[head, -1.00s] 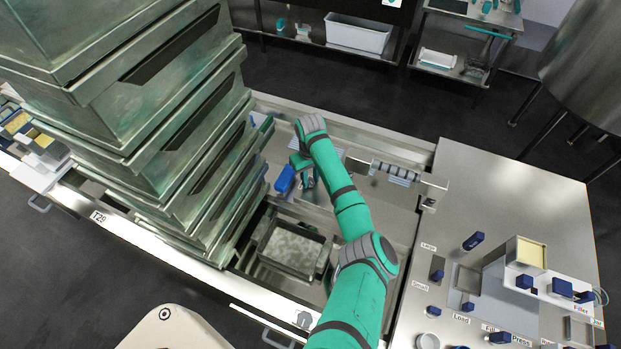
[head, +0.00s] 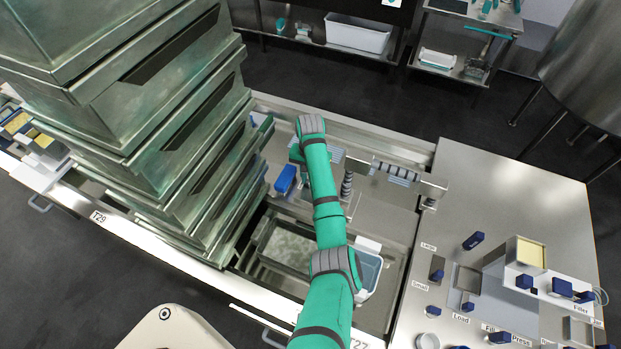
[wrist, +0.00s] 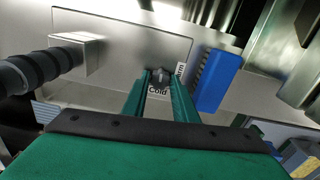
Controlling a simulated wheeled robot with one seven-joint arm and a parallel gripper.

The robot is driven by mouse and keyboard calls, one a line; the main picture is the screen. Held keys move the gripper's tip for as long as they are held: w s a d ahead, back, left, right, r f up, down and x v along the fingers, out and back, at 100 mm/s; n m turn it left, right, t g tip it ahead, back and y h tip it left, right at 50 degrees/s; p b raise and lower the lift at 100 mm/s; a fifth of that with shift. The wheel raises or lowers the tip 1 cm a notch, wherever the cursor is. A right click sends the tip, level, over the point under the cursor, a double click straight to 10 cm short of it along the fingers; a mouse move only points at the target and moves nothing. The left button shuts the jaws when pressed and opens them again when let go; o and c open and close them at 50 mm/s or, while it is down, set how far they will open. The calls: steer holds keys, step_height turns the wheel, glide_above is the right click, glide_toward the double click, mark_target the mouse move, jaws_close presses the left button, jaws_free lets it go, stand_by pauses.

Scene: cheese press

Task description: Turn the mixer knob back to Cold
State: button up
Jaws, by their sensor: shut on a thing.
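The mixer knob (wrist: 161,73) is a small dark grey piece on a metal panel in the wrist view. A "Cold" label (wrist: 158,91) shows just below it, and a partly covered "Warm" label (wrist: 180,69) is to its right. My gripper (wrist: 160,78) is shut on the knob, with one green finger at each side of it. I cannot tell exactly which way the knob points. In the head view my arm hides both gripper and knob.
A blue block (wrist: 217,80) stands close right of my fingers; it also shows in the head view (head: 285,179). A metal spout block with a black ribbed hose (wrist: 30,70) is at left. Stacked metal vats (head: 170,120) crowd the arm's left side.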

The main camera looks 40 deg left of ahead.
steer(key=shift+w+m, duration=0.1)
steer(key=shift+m, duration=0.6)
steer(key=o, duration=1)
steer(key=shift+r, duration=5.45)
